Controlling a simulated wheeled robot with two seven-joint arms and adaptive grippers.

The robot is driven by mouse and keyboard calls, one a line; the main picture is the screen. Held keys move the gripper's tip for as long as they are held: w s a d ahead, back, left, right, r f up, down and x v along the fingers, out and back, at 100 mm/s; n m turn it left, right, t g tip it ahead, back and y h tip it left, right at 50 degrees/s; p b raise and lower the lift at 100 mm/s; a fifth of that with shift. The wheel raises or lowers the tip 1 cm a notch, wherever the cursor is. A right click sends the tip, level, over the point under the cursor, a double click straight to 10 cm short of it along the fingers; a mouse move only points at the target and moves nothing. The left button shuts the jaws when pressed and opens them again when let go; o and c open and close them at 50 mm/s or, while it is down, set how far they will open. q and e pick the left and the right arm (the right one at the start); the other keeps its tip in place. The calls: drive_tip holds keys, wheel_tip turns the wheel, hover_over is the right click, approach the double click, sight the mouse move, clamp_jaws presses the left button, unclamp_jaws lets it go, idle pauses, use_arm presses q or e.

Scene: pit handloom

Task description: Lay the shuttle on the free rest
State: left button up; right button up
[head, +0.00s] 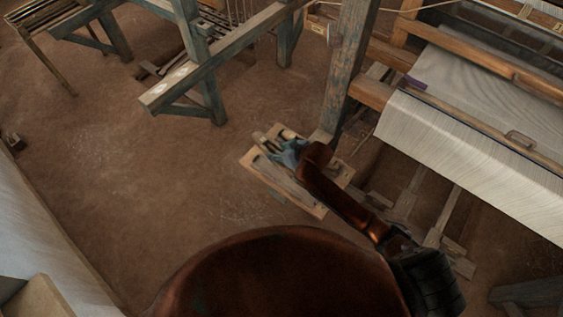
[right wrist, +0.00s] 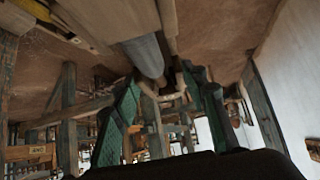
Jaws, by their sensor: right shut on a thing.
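My right gripper (head: 284,151) reaches in from the lower right, over a low wooden tray (head: 318,211) on the earth floor. Its teal fingers also show in the right wrist view (right wrist: 168,118), shut on what seems to be the shuttle. The gripper hides most of the held piece. A pale end (head: 260,138) shows just left of the fingers in the head view. A long grey piece (head: 284,178) lies along the tray's front part. In the wrist view, a grey rounded piece (right wrist: 147,55) shows above the fingers. I cannot make out which rest is free. My left gripper is not in view.
A blue-green loom post (head: 347,75) stands right behind the tray. The loom with its white cloth (head: 470,150) fills the right. Wooden treadles (head: 440,215) lie below it. A timber frame (head: 205,85) stands at the back left. The floor left of the tray is clear.

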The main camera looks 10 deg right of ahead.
drive_tip(key=shift+n+g+y, duration=0.4)
drive_tip(key=shift+n+y, duration=0.2)
drive_tip(key=shift+n, duration=0.3)
drive_tip(key=f+b, duration=0.1)
drive_tip(key=f, duration=0.4)
drive_tip(key=w+d+f+b, duration=0.1)
drive_tip(key=f+b, duration=0.1)
drive_tip(key=f, duration=0.4)
drive_tip(key=d+f+b, duration=0.1)
drive_tip(key=f, duration=0.5)
drive_tip(key=shift+w, duration=0.3)
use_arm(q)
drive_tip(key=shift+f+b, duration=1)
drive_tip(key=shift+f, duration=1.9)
use_arm(e)
drive_tip(key=shift+f, duration=1.7)
drive_tip(key=o, duration=1.4)
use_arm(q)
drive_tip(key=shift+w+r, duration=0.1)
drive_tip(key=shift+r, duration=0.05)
use_arm(e)
drive_tip(key=shift+o, duration=0.2)
use_arm(q)
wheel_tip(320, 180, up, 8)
drive_tip(key=p, duration=0.7)
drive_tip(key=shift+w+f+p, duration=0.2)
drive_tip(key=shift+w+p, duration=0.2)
use_arm(e)
wheel_tip(320, 180, up, 8)
